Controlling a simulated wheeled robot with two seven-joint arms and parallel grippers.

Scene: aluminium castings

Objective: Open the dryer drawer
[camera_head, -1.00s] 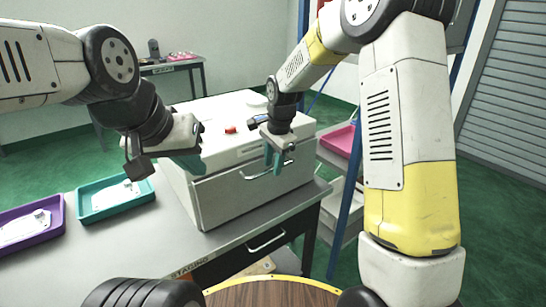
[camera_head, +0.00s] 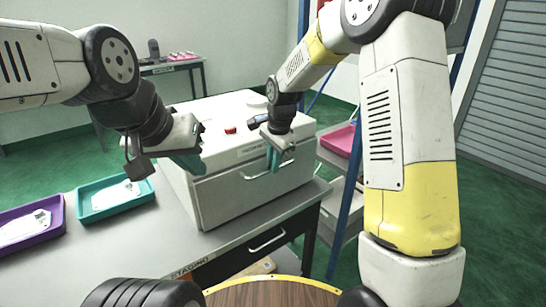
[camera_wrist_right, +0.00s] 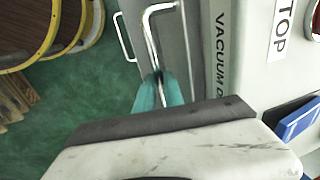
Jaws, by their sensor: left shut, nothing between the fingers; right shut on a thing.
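The dryer is a white box (camera_head: 222,165) on the grey table, with a wide drawer front (camera_head: 225,196) that looks closed. The drawer's metal bar handle (camera_head: 252,178) runs across its upper part; it also shows in the right wrist view (camera_wrist_right: 148,32). My right gripper (camera_head: 273,160) points down at the handle. Its teal fingers are shut on the handle bar, as the right wrist view (camera_wrist_right: 160,92) also shows. My left gripper (camera_head: 192,163) is shut and empty near the dryer's left front corner; its fingertips are partly hard to make out.
A teal tray (camera_head: 112,213) and a purple tray (camera_head: 8,243) with pale castings lie on the table, left of the dryer. A table drawer handle (camera_head: 266,242) is below. A blue post (camera_head: 345,215) and a shelf with a pink tray (camera_head: 338,140) stand right.

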